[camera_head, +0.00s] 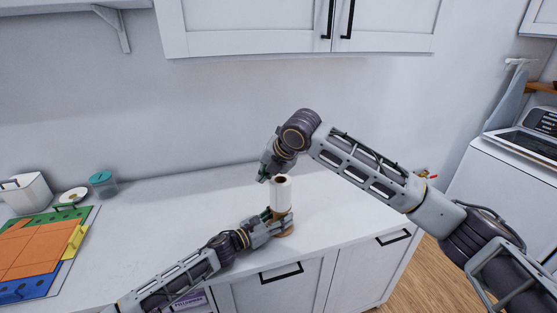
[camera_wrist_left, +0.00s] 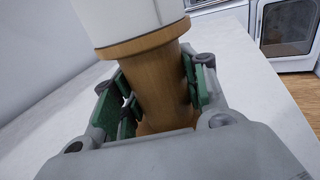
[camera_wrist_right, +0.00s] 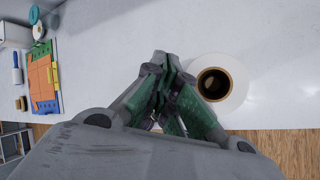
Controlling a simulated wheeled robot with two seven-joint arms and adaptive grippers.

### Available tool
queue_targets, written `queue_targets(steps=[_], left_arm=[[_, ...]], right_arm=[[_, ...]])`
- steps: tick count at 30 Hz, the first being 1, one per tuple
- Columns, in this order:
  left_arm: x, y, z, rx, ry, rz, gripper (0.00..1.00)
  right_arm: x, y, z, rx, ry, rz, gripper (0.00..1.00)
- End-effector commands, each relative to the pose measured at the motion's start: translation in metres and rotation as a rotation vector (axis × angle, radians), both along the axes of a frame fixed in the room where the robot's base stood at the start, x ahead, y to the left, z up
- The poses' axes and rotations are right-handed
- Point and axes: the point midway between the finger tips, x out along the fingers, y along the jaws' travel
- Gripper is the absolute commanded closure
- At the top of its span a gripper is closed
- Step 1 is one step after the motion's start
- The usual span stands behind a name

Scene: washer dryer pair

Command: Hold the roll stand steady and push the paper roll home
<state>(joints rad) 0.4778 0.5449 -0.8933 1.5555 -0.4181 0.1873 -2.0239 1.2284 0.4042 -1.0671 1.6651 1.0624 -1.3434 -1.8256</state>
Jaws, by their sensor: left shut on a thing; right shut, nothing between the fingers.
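The white paper roll (camera_head: 282,197) stands upright on the counter's front part, on the brown roll stand (camera_head: 287,231). In the left wrist view the roll (camera_wrist_left: 115,20) sits directly above the flange of the wooden stand (camera_wrist_left: 155,85). My left gripper (camera_head: 275,219) is shut on the stand's post below the flange, with green pads (camera_wrist_left: 160,92) on both sides. My right gripper (camera_head: 263,178) is shut and empty beside the roll's top, on its left. In the right wrist view its fingertips (camera_wrist_right: 172,65) are together, and the roll's open core (camera_wrist_right: 214,84) faces up.
A colourful board (camera_head: 35,250), a white bin (camera_head: 25,194) and a teal-lidded jar (camera_head: 103,185) are on the left of the white counter (camera_head: 160,215). Cabinets (camera_head: 300,25) hang above. A white appliance (camera_head: 510,190) stands at the right. The counter behind the roll is clear.

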Motion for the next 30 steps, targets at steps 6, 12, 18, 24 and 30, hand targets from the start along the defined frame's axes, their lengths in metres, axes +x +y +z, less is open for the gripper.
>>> queue_targets(steps=[6,12,18,24,30], left_arm=[[0.0,0.0,0.0,0.0,0.0,0.0,0.92],[0.0,0.0,0.0,0.0,0.0,0.0,0.92],[0.0,0.0,0.0,0.0,0.0,0.0,0.92],[0.0,0.0,0.0,0.0,0.0,0.0,0.92],[0.0,0.0,0.0,0.0,0.0,0.0,0.92]], right_arm=[[0.0,-0.007,0.01,-0.148,-0.019,0.136,1.0],[-0.001,-0.017,0.019,-0.277,-0.024,0.267,1.0],[-0.003,-0.027,0.032,-0.398,-0.022,0.401,1.0],[-0.005,-0.037,0.044,-0.488,-0.013,0.511,1.0],[-0.006,-0.042,0.049,-0.529,-0.007,0.565,1.0]])
